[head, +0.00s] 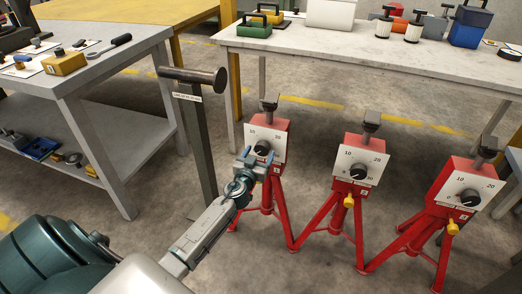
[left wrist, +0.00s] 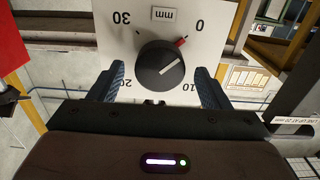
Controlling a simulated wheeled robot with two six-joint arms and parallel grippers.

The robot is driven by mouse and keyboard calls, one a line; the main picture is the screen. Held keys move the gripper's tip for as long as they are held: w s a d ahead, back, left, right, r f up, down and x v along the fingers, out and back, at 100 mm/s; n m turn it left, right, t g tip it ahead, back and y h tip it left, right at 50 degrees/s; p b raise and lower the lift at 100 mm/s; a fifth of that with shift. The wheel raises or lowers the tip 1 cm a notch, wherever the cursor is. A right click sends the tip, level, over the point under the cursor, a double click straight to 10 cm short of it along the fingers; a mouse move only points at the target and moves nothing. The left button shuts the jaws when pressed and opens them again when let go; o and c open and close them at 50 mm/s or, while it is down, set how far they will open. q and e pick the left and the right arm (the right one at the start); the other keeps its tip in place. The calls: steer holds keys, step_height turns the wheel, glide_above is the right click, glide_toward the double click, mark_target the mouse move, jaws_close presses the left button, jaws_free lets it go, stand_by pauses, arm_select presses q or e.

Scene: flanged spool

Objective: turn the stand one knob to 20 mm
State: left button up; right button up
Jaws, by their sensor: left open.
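Three red tripod stands each carry a white dial plate and a black knob. The leftmost stand (head: 273,187) has my left gripper (head: 255,160) in front of its plate, at the knob (head: 262,148). In the left wrist view its plate (left wrist: 215,15) is upside down, marked 0, 10, 20, 30 and mm. The black knob (left wrist: 158,66) has a white line, and a red mark shows at its rim near the 0. My left gripper (left wrist: 158,90) is open, its blue fingers on either side of the knob's lower part; contact cannot be told. My right gripper is not in view.
The middle stand (head: 356,185) and right stand (head: 455,205) have yellow parts below their plates. A dark post with a crossbar (head: 192,76) and small label stands left of the first stand. A tool bench (head: 90,75) is at left; a long table (head: 330,50) is behind.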

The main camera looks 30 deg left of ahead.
arm_select(q)
steer(key=shift+x, duration=1.15)
steer(key=c, duration=1)
